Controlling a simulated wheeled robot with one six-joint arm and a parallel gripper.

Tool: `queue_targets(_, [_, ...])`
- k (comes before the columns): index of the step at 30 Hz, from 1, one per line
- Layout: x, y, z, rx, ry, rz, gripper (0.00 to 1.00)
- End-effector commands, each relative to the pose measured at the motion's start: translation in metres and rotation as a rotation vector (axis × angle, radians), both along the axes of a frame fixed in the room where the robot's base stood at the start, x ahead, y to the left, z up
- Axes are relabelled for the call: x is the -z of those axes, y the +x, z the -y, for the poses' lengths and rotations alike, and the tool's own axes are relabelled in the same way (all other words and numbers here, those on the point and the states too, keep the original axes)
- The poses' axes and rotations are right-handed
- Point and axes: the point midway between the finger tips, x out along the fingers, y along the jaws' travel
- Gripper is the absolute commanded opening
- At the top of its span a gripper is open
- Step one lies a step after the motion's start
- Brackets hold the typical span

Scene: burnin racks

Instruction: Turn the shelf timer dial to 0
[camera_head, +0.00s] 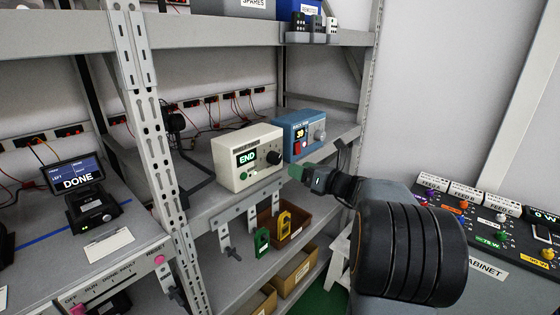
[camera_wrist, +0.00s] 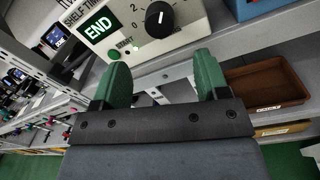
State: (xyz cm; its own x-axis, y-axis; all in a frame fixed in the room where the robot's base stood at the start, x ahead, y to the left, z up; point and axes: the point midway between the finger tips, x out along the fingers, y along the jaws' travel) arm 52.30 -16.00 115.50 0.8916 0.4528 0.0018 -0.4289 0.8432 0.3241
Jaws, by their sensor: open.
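The shelf timer (camera_head: 232,172) is a cream box on the middle shelf, its green display reading END. Its black dial (camera_head: 274,158) is at the right of its front. In the wrist view, the timer (camera_wrist: 150,49) shows at the top, partly cut off. The dial (camera_wrist: 160,19) carries a white line running roughly up and down in the picture, with the 0 and 2 marks to its left. My gripper (camera_wrist: 160,76) is open, its green fingers apart with nothing between them, below the dial and not around it. In the head view, my gripper (camera_head: 298,173) is just right of the timer front.
A blue timer-like box (camera_head: 302,148) stands close right of the shelf timer. Brown bins (camera_head: 265,222) and yellow and green tags (camera_head: 283,226) are below. A perforated upright (camera_head: 150,140) stands left. A control panel cabinet (camera_head: 490,262) is at right.

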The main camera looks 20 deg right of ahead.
Motion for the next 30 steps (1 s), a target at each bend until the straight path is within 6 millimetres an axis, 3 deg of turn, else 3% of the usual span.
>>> queue_targets(6, [-0.001, 0.038, -0.020, -0.004, -0.002, -0.001, 0.68])
queue_targets(13, [0.000, 0.064, -0.033, -0.003, -0.002, 0.000, 0.68])
queue_targets(19, [0.000, 0.075, -0.039, -0.002, -0.003, 0.000, 0.68])
queue_targets(30, [0.000, 0.076, -0.040, -0.002, -0.004, 0.000, 0.65])
